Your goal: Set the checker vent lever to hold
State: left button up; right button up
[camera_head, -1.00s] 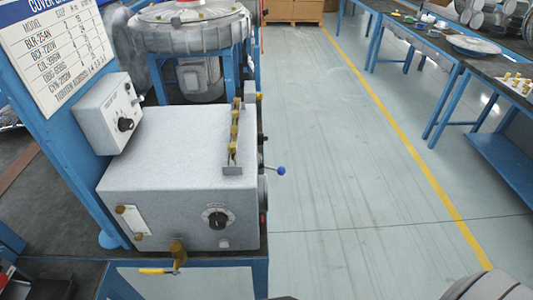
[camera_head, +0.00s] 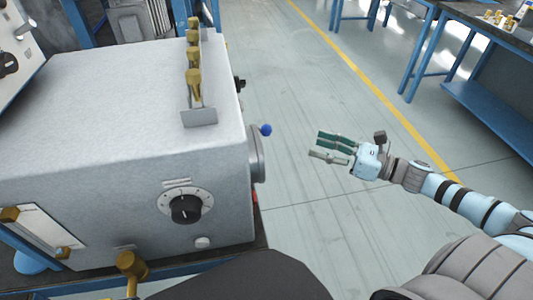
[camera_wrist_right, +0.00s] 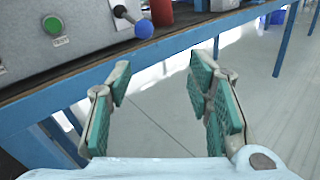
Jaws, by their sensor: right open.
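The checker is a speckled grey box (camera_head: 90,110) at the left of the head view. Its vent lever (camera_head: 266,130), tipped with a blue ball, sticks out from the box's right side. In the right wrist view the lever's blue ball (camera_wrist_right: 144,29) is at the top, beyond and above the fingers, with a short metal stem and dark base on the panel. My right gripper (camera_head: 318,147) is open and empty, to the right of the lever and apart from it. Its green-padded fingers (camera_wrist_right: 163,80) show wide apart. The lever's position markings are not readable. My left gripper is out of view.
A black dial (camera_head: 186,209) is on the box's front, and brass fittings (camera_head: 193,80) stand on top. A green button (camera_wrist_right: 52,25) is on the lever's panel. The blue bench edge (camera_wrist_right: 90,95) runs below. Open floor (camera_head: 330,220) lies right of the box.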

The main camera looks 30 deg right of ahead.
aim_at(266, 130)
jog(key=w+a+b, duration=0.1)
jog(key=w+a, duration=0.2)
jog(key=w+a+r+n+b, duration=0.1)
jog(key=w+a+b, duration=0.1)
jog(key=w+a, duration=0.1)
jog(key=w+a+n+y+b, duration=0.1)
jog(key=w+a+b, duration=0.1)
jog(key=w+a, duration=0.1)
jog(key=shift+w+a+r+g, duration=0.3)
jog(key=shift+w+a+r, duration=0.1)
jog(key=shift+a, duration=0.25)
jog(key=shift+w+a+f, duration=0.15)
jog(key=shift+w+a, duration=0.05)
jog(key=shift+w, duration=0.05)
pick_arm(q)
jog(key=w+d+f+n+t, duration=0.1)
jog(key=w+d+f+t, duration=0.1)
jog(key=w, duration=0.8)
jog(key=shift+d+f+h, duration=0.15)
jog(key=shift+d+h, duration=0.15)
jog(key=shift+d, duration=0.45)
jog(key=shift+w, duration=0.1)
pick_arm(e)
grip_shut()
